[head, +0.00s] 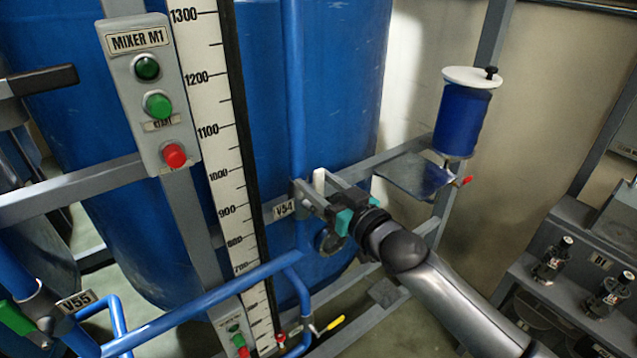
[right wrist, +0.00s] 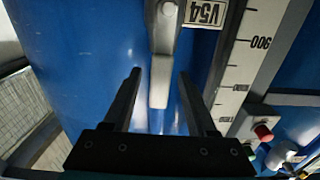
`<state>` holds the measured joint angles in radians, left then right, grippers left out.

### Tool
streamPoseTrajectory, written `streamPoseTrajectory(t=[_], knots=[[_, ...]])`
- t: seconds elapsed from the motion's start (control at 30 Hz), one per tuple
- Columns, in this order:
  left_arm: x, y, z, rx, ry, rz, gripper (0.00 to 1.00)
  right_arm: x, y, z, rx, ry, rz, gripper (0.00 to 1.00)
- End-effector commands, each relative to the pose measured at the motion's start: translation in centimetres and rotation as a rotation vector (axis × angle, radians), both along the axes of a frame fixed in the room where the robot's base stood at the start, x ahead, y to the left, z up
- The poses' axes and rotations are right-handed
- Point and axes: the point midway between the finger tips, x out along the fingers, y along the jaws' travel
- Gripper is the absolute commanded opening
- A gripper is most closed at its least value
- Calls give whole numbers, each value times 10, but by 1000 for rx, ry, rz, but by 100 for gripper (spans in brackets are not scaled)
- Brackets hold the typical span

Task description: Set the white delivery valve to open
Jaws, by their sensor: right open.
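The white valve handle (head: 319,181) stands by the V54 label (head: 284,208) in front of the big blue tank. In the right wrist view the white handle (right wrist: 160,80) runs from its grey pivot down toward my gripper, next to the V54 label (right wrist: 204,13). My right gripper (head: 318,193) is at the valve, and its fingers partly hide the valve body. In the right wrist view my right gripper (right wrist: 160,75) is open, with a finger on either side of the handle's end and gaps on both sides. My left gripper is not in view.
The level scale (head: 208,130) and the MIXER M1 button box (head: 150,95) are to the left. A blue pipe (head: 200,300) crosses below, with the V55 label (head: 75,301) and a green handle (head: 15,318). A blue canister (head: 462,118) stands at the right.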

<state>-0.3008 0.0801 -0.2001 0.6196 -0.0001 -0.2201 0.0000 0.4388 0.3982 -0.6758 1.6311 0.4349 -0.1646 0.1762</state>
Motion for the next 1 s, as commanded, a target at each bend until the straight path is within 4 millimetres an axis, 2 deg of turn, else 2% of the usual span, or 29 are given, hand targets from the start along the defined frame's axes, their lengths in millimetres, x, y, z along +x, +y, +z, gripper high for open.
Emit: streamPoseTrajectory(t=[0.2, 0.37, 1.0], knots=[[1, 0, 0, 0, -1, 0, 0, -1, -1, -1, 0, 1, -1, 57], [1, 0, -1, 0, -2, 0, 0, -12, -9, -1, 0, 1, -1, 57], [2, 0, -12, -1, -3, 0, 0, -102, -74, -2, -3, 2, 0, 57]])
